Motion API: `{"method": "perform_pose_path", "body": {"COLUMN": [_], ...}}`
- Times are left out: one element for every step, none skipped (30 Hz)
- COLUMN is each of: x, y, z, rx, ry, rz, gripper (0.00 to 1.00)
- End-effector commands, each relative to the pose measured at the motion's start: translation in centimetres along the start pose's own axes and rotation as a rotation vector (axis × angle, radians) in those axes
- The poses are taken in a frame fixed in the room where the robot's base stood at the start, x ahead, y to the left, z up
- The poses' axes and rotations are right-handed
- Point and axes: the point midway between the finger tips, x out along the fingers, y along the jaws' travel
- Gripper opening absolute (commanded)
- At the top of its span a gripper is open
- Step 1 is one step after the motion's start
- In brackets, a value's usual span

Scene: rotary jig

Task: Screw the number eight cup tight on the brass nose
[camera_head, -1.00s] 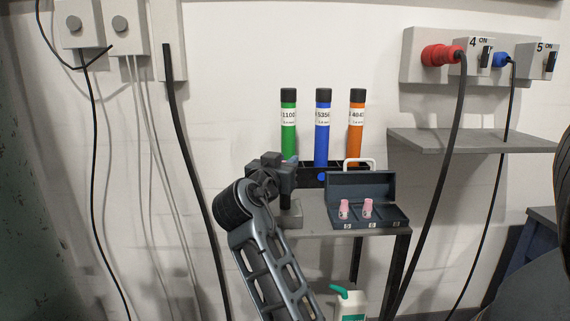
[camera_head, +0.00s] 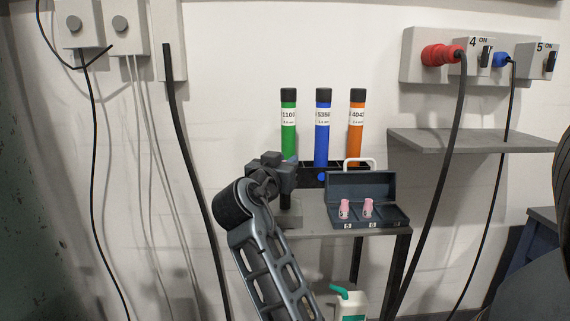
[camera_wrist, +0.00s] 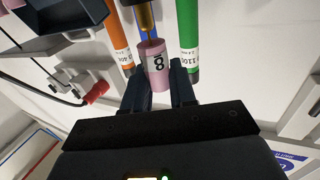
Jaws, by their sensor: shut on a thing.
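In the wrist view, my gripper (camera_wrist: 158,88) is shut on a pink cup (camera_wrist: 154,62) marked 8, with one dark finger on each side. The brass nose (camera_wrist: 146,17) is directly above the cup in the picture, in line with it. Its narrow lower end meets the cup's upper rim; I cannot tell how far the threads are engaged. In the head view my gripper (camera_head: 275,175) is at the left end of the small grey table. The cup and nose are hidden there.
An open dark case (camera_head: 392,213) with two pink cups (camera_head: 344,208) (camera_head: 368,207) stands on the table (camera_head: 315,228). Green (camera_head: 288,125), blue (camera_head: 322,130) and orange (camera_head: 356,130) tubes stand in a rack behind, close to my gripper. A bottle (camera_head: 349,302) is below.

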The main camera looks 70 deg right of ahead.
Motion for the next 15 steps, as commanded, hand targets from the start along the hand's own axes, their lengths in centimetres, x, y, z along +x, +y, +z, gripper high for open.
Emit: {"method": "perform_pose_path", "body": {"x": [0.00, 0.00, 0.00, 0.00, 0.00, 0.00, 0.00, 0.00, 0.00, 0.00, 0.00, 0.00, 0.00, 0.00, 0.00], "y": [0.00, 0.00, 0.00, 0.00, 0.00, 0.00, 0.00, 0.00, 0.00, 0.00, 0.00, 0.00, 0.00, -0.01, -0.01], "z": [0.13, 0.18, 0.24, 0.28, 0.32, 0.38, 0.42, 0.46, 0.51, 0.55, 0.59, 0.65, 0.69, 0.73, 0.78], "rx": [0.000, 0.000, 0.000, 0.000, 0.000, 0.000, 0.000, 0.000, 0.000, 0.000, 0.000, 0.000, 0.000, 0.000, 0.000], "ry": [0.000, 0.000, 0.000, 0.000, 0.000, 0.000, 0.000, 0.000, 0.000, 0.000, 0.000, 0.000, 0.000, 0.000, 0.000], "rz": [0.000, 0.000, 0.000, 0.000, 0.000, 0.000, 0.000, 0.000, 0.000, 0.000, 0.000, 0.000, 0.000, 0.000, 0.000], "gripper": [0.00, 0.00, 0.00, 0.00, 0.00, 0.00, 0.00, 0.00, 0.00, 0.00, 0.00, 0.00, 0.00, 0.00, 0.00]}}
